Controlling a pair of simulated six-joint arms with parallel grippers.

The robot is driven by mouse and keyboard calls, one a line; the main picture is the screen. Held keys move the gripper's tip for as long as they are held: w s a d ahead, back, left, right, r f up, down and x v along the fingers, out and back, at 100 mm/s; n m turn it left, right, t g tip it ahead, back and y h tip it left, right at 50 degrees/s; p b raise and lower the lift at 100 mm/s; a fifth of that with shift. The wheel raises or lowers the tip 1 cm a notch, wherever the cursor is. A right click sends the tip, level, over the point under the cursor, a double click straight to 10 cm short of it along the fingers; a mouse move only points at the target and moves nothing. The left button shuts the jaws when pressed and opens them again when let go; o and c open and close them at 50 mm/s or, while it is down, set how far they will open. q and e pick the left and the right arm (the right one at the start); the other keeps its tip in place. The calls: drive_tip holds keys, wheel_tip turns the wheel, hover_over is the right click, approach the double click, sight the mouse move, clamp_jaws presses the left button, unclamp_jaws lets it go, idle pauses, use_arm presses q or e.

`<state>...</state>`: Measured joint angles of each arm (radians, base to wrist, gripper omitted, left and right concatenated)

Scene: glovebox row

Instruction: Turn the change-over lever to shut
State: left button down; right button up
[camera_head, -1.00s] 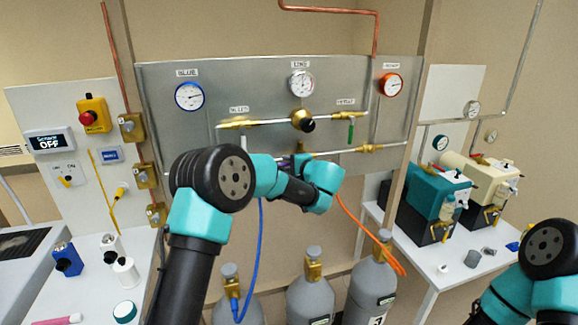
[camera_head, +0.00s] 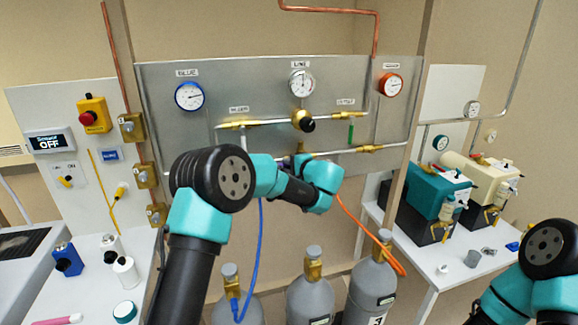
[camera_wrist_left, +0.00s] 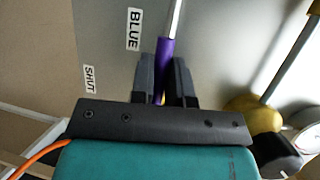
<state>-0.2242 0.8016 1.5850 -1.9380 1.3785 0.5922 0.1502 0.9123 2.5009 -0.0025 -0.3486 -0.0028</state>
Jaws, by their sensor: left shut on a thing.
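The change-over lever has a purple grip (camera_wrist_left: 164,62) on a bright metal shaft in the left wrist view. My left gripper (camera_wrist_left: 163,85) is shut on the purple grip, one dark finger on each side. The BLUE label (camera_wrist_left: 134,29) is beside the shaft at upper left, and the SHUT label (camera_wrist_left: 89,79) is farther left and lower. In the head view the lever is mostly hidden behind my left wrist, in front of the grey panel (camera_head: 170,125). My right gripper is outside both views.
The panel carries a blue gauge (camera_head: 189,96), a line gauge (camera_head: 302,83) and an orange gauge (camera_head: 390,85). A black-knobbed brass valve (camera_head: 303,120) sits above my left wrist. Grey cylinders (camera_head: 310,300) stand below, with blue and orange hoses near my arm.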

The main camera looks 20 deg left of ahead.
use_arm(q)
drive_tip(key=shift+f, duration=0.1)
drive_tip(key=shift+f+n+h, duration=0.3)
drive_tip(key=shift+n+h, duration=0.1)
drive_tip(key=shift+n, duration=0.2)
drive_tip(key=c, duration=1.1)
unclamp_jaws()
drive_tip(key=shift+d, duration=0.1)
drive_tip(key=v, duration=1.7)
drive_tip(key=shift+s, duration=0.1)
